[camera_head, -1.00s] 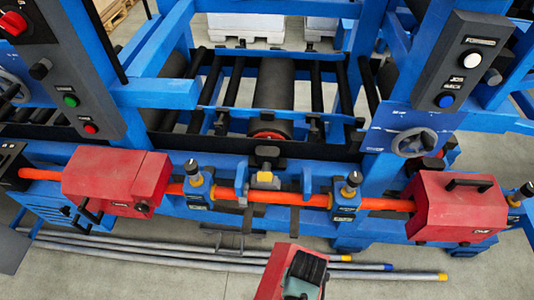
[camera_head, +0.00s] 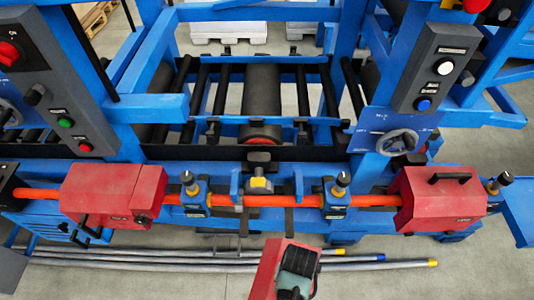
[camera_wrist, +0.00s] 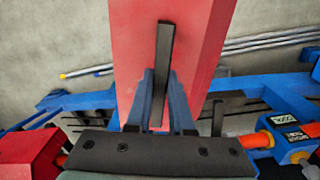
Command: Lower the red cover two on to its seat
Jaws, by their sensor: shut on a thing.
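The red cover (camera_head: 268,266) in my gripper (camera_head: 297,265) hangs at the bottom centre of the head view, in front of the machine; I take it as cover two, as no number shows. In the wrist view my gripper (camera_wrist: 161,95) is shut on its upright black handle (camera_wrist: 164,60), and the red body (camera_wrist: 195,45) fills the top middle. An orange shaft (camera_head: 290,201) crosses the machine front. Its middle stretch is bare, with a yellow part (camera_head: 260,184) at the centre. The held cover is apart from the shaft. Which spot is its seat is not clear.
Two other red covers sit over the shaft, one left (camera_head: 112,188) and one right (camera_head: 436,199). Posts with black knobs (camera_head: 338,190) stand beside the shaft. A control panel (camera_head: 436,68) and handwheel (camera_head: 398,141) are at right. Long pipes (camera_head: 200,262) lie on the floor.

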